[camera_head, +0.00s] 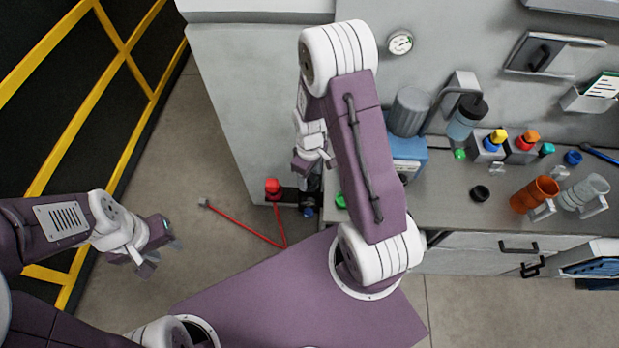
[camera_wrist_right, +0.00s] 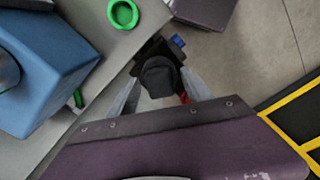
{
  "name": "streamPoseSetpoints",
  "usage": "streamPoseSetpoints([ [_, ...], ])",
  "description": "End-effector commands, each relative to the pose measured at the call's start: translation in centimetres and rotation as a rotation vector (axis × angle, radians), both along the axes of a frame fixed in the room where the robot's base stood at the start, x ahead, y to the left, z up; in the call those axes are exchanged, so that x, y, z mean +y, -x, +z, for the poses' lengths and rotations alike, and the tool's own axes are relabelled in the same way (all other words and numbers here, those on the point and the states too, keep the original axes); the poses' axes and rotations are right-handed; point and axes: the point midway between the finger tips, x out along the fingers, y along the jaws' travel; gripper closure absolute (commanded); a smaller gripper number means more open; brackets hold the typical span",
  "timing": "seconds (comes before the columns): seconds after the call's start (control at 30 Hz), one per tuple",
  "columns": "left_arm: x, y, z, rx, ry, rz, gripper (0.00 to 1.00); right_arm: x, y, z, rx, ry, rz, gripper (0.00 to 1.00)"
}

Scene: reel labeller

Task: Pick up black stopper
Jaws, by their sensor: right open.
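A black, rounded stopper-like piece (camera_wrist_right: 160,75) shows in the right wrist view, on a dark mount beside the counter edge. My right gripper (camera_wrist_right: 161,92) is open, its pale fingers on either side of this piece; whether they touch it I cannot tell. In the head view my right gripper (camera_head: 312,166) points down over the dark mount, which it partly hides. Another low black round piece (camera_head: 480,193) lies on the counter, well to the right of my right arm. My left gripper (camera_head: 158,254) is open and empty over the floor at the left.
A red knob (camera_head: 272,187) and a blue knob (camera_head: 308,211) sit near the dark mount. A green ring (camera_wrist_right: 123,14) and a blue box (camera_wrist_right: 45,75) stand on the counter close by. Bottles, coloured caps and an orange cup (camera_head: 534,194) stand farther right.

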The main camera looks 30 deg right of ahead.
Motion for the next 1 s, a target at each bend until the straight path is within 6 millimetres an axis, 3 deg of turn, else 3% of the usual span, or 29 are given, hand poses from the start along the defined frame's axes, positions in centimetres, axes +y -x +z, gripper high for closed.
streamPoseSetpoints([
  [0.03, 0.0, 0.0, 0.0, 0.0, 0.0, 0.0, 0.64, 0.0, 0.0, 0.0, 0.0, 0.0, 0.0, 0.5],
  [0.2, 0.0, 0.0, 0.0, 0.0, 0.0, 0.0, 0.64, 0.0, 0.0, 0.0, 0.0, 0.0, 0.0, 0.97],
  [0.23, 0.0, 0.0, 0.0, 0.0, 0.0, 0.0, 0.64, 0.0, 0.0, 0.0, 0.0, 0.0, 0.0, 1.0],
  [0.57, 0.0, 0.0, -0.2, 0.0, 0.0, 0.0, 0.64, 0.0, 0.0, 0.5, -0.001, 0.0, 0.0, 1.0],
  [0.8, 0.0, 0.0, -1.0, 0.0, 0.0, 0.0, 0.64, 0.0, -0.2, 4.0, -0.006, 0.001, 0.0, 1.0],
  [1.0, 0.0, 0.0, -1.9, 0.0, 0.0, 0.0, 0.64, -2.2, 3.9, 6.6, -0.005, 0.001, -0.005, 1.0],
])
